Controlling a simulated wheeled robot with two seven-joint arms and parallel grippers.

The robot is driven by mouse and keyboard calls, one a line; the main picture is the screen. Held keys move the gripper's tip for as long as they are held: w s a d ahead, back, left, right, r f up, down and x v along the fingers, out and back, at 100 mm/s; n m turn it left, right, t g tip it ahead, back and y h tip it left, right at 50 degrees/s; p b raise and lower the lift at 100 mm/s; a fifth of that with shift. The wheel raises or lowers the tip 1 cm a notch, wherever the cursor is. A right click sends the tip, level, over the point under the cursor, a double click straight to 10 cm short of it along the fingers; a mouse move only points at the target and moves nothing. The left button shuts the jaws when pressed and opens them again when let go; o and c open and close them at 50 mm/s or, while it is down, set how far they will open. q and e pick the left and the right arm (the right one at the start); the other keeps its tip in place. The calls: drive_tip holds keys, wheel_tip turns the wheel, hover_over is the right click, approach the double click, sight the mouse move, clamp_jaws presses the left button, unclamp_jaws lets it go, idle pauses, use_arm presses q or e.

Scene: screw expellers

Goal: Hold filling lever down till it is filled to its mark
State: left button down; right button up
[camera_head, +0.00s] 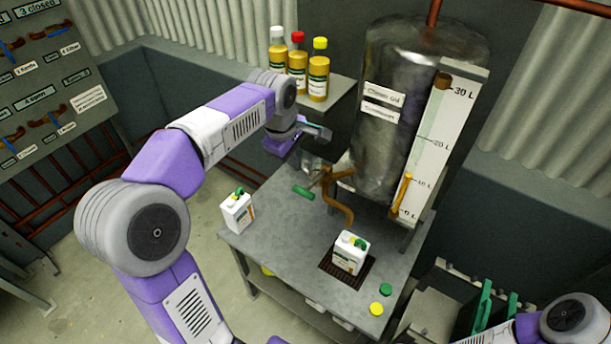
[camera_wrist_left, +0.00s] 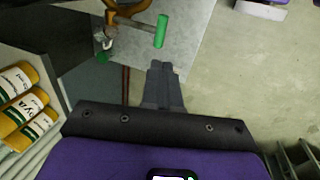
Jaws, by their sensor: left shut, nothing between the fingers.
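The filling lever has a green handle (camera_head: 303,192) on a brass tap with a curved spout (camera_head: 340,208) at the metal tank (camera_head: 378,125). The green handle also shows in the left wrist view (camera_wrist_left: 162,30), beyond my fingertips and apart from them. My left gripper (camera_head: 326,132) is shut and empty, above the back of the table near the tank; its closed fingers show in the left wrist view (camera_wrist_left: 161,68). A white jug (camera_head: 350,252) stands upright on the dark grate (camera_head: 338,276) in front of the spout. Its fill mark and inside cannot be made out. My right gripper is out of view.
A second white jug (camera_head: 237,212) stands at the table's left edge. A green cap (camera_head: 386,290) and yellow cap (camera_head: 376,308) lie front right. The tank gauge (camera_head: 436,145) shows amber near 10 L. Several bottles (camera_head: 297,63) stand on a back shelf (camera_head: 338,108).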

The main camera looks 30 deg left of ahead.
sight(304, 191)
use_arm(q)
drive_tip(key=shift+s+f, duration=0.1)
drive_tip(key=shift+f, duration=0.05)
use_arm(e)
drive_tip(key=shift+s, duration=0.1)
use_arm(q)
drive_tip(key=b+x, duration=0.1)
drive_tip(key=x, duration=1.3)
drive_tip(key=shift+d, duration=0.1)
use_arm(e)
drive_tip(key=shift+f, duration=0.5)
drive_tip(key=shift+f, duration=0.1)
